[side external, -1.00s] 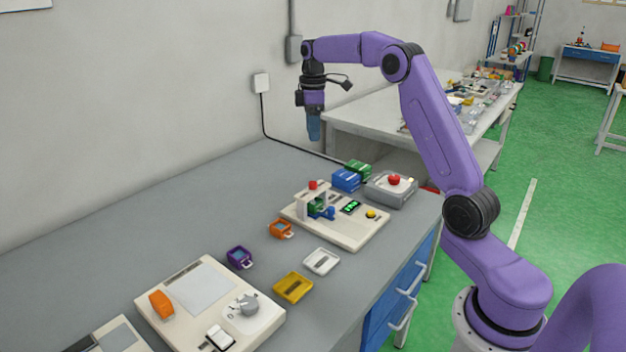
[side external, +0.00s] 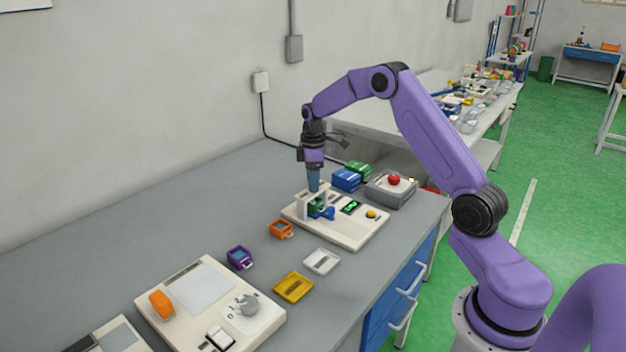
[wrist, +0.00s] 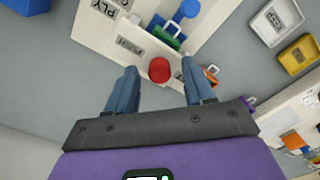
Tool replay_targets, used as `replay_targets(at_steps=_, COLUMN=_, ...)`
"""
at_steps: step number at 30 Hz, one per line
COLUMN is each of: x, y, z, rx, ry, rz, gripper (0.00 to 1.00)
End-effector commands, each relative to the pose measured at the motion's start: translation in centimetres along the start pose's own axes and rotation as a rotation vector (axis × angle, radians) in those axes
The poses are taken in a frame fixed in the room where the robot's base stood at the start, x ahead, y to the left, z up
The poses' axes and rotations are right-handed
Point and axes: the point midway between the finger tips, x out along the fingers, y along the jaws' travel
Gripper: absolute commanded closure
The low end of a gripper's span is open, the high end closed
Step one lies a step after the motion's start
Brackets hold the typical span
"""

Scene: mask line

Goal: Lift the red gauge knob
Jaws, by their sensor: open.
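The red gauge knob (wrist: 159,70) is a round red cap on top of the white gauge fixture (wrist: 205,25). In the wrist view it shows between my two blue fingertips, with room on both sides. My gripper (side external: 314,188) is open and points down at the top of the fixture. In the side view the fingers hide the knob. Whether the fingertips are level with the knob or above it, I cannot tell. A green part and a blue handle (side external: 327,213) sit in the fixture beside the knob.
Blue and green boxes (side external: 346,180) and a grey box with a red button (side external: 394,180) stand behind the fixture. Orange (side external: 281,229) and purple pieces and white and yellow trays (side external: 293,288) lie in front.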

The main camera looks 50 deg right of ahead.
Motion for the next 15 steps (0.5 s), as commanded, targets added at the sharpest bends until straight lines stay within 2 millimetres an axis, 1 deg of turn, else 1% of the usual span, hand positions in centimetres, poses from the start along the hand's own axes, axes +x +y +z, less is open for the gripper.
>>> replay_targets(at_steps=3, x=0.31, y=0.0, z=0.01, rx=0.0, ry=0.0, rz=0.0, gripper=0.47)
replay_targets(at_steps=9, x=0.31, y=0.01, z=0.01, rx=0.001, ry=0.0, rz=0.001, gripper=0.47)
replay_targets(at_steps=10, x=0.31, y=0.01, z=0.01, rx=0.001, ry=0.0, rz=0.001, gripper=0.51)
replay_targets(at_steps=11, x=0.3, y=0.02, z=0.02, rx=0.001, ry=0.0, rz=0.001, gripper=0.6)
replay_targets(at_steps=12, x=0.3, y=0.02, z=0.02, rx=0.001, ry=0.0, rz=0.001, gripper=0.73)
replay_targets(at_steps=14, x=0.29, y=0.01, z=0.02, rx=0.001, ry=0.0, rz=0.001, gripper=0.93)
replay_targets(at_steps=15, x=0.29, y=0.01, z=0.02, rx=0.001, ry=0.0, rz=0.001, gripper=1.0)
